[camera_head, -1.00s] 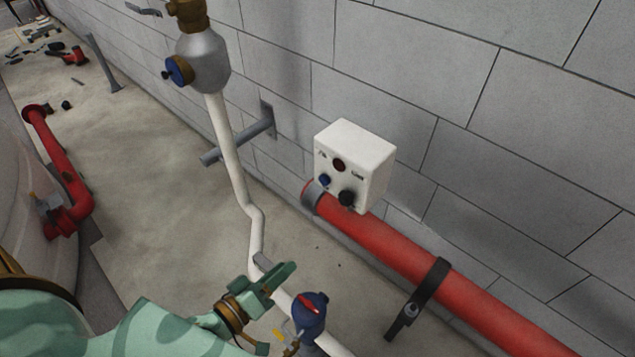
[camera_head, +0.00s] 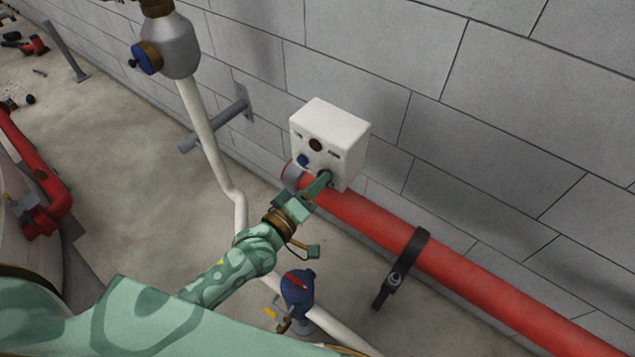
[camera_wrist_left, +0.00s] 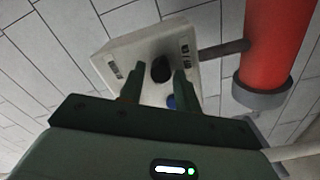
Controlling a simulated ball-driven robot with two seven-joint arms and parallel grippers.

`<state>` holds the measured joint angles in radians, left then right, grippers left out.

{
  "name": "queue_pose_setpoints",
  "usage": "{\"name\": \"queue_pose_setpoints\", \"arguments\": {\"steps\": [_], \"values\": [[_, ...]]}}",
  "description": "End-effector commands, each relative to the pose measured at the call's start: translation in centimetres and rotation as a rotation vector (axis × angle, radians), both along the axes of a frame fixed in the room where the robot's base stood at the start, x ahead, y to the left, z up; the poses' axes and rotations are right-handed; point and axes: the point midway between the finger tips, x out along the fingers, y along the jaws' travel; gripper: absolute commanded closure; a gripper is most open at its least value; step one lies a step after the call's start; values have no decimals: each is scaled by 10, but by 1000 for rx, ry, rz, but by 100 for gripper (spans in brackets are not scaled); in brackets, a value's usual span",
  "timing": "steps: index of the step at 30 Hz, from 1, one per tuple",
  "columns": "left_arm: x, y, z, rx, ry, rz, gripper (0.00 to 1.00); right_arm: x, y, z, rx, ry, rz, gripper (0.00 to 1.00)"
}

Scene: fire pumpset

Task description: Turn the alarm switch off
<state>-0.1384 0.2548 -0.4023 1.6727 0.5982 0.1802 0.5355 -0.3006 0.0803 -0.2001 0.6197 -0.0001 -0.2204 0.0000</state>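A white control box (camera_head: 345,138) sits on the grey block wall. Its front carries a dark red round part (camera_head: 315,145), a blue knob (camera_head: 303,160) and a black knob, which is largely hidden by my gripper in the head view. My left gripper (camera_head: 321,184) is at the lower front of the box. In the left wrist view, the black knob (camera_wrist_left: 161,69) lies between the open fingertips (camera_wrist_left: 159,76), with a gap visible on each side. The blue knob (camera_wrist_left: 171,101) shows lower, between the fingers. I cannot tell which knob is the alarm switch. My right gripper is out of view.
A thick red pipe (camera_head: 465,262) runs along the wall just below the box. Open floor (camera_head: 115,150) lies to the left.

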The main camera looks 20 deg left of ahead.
Motion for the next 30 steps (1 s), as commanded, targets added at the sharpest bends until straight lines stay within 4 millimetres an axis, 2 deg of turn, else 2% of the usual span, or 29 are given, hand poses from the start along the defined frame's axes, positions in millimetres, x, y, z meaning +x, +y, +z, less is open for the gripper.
{"name": "queue_pose_setpoints", "arguments": {"steps": [9, 10, 13, 14, 23, 30], "values": [[4, -2, 0, 0, 0, 0, 67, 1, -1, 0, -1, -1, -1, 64], [4, -2, 0, 0, 0, 0, 70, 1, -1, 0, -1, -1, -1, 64], [4, -2, 0, 0, 0, 0, 98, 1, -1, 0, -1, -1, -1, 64], [4, -2, 0, 0, 0, 0, 100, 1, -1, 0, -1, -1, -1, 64], [4, -2, 1, 12, -5, 0, 100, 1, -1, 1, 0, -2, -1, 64], [4, -2, 3, 97, -38, 0, 100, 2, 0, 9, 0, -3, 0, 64]]}}
